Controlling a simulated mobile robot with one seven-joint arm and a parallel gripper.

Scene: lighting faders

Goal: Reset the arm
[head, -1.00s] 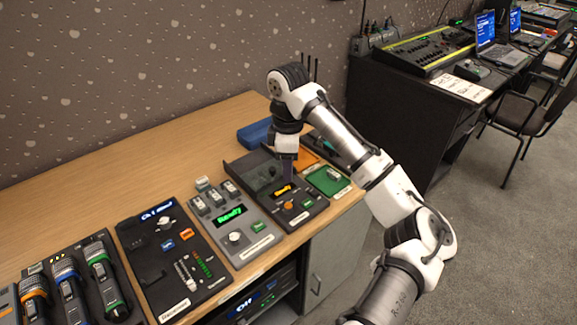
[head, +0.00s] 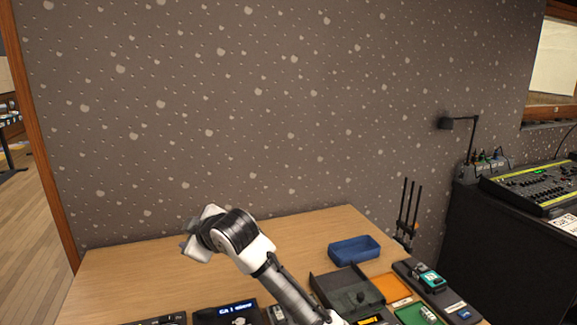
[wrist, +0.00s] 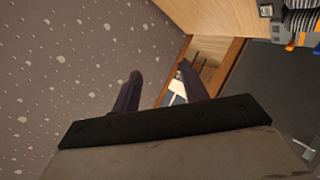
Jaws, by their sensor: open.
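My arm (head: 285,288) rises from the bottom of the head view and bends at a black and white joint above the wooden table. Its wrist end points up and left, away from the devices, and the fingers cannot be made out there. In the wrist view my gripper (wrist: 158,92) shows two dark fingers set wide apart with nothing between them. Beyond the fingers are the speckled wall, a wooden frame and part of the table. The gripper touches nothing that I can see.
The wooden table (head: 135,275) has bare room at the left and back. A blue tray (head: 354,250), a dark open box (head: 345,287), an orange mat (head: 391,288) and several devices line its right and front. The speckled wall (head: 250,110) stands behind. A mixing desk (head: 540,188) is at the right.

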